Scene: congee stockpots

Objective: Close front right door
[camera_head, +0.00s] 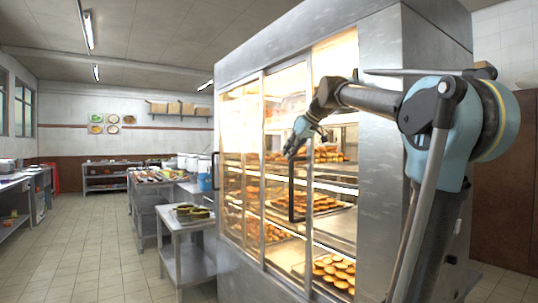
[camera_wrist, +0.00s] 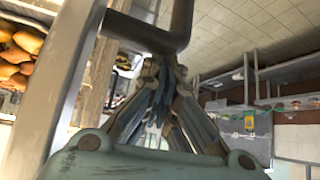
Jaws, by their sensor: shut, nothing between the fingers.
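The steel display cabinet (camera_head: 375,150) holds trays of pastries behind sliding glass doors. The front right door (camera_head: 287,90) has a black bar handle (camera_head: 291,198) and stands slid to the left, leaving the cabinet's right section open. My gripper (camera_head: 292,151) is in front of this door, close to the top of the handle. In the wrist view my gripper (camera_wrist: 160,68) has its fingers together and empty, just short of the dark handle bar (camera_wrist: 147,34). I cannot tell whether they touch it.
Pastries (camera_head: 334,272) lie on trays inside the open section, also at the left of the wrist view (camera_wrist: 18,50). A second black handle (camera_head: 214,172) is on the left door. A low metal table (camera_head: 188,238) stands left of the cabinet. The tiled floor (camera_head: 90,255) is clear further left.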

